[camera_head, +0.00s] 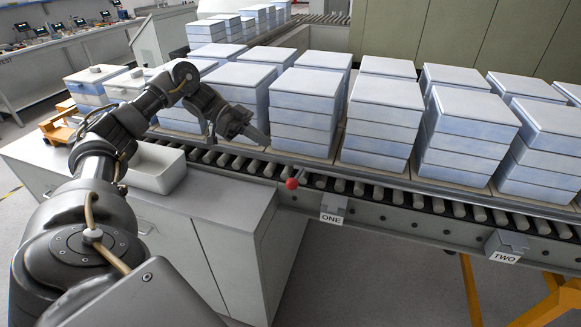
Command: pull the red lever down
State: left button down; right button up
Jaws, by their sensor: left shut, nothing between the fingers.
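The red lever shows as a round red knob (291,184) on a short grey rod at the near edge of the roller conveyor, just left of and above the sign marked ONE. My left gripper (262,141) is shut and empty. In the picture it is up and to the left of the red knob, with a visible gap between them. It appears in front of the stacked boxes behind it. My right gripper is not in view.
Stacks of pale blue boxes (303,103) stand along the roller conveyor (430,203). A grey cabinet (190,215) with a white tray (155,172) is below my left arm. A sign marked TWO (505,258) hangs further right. Open floor (375,290) lies in front.

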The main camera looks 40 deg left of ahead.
pick_arm(q)
jog(key=p+x, duration=0.3)
jog(key=x, duration=0.6)
jog(key=shift+w+d, duration=0.1)
jog(key=shift+d, duration=0.15)
jog(key=f, duration=0.1)
jog(key=f+p, duration=0.1)
jog(key=f, duration=0.1)
jog(key=shift+s+a+f, duration=0.1)
jog(key=shift+s+a, duration=0.2)
jog(key=shift+a+f, duration=0.15)
jog(key=shift+f, duration=0.25)
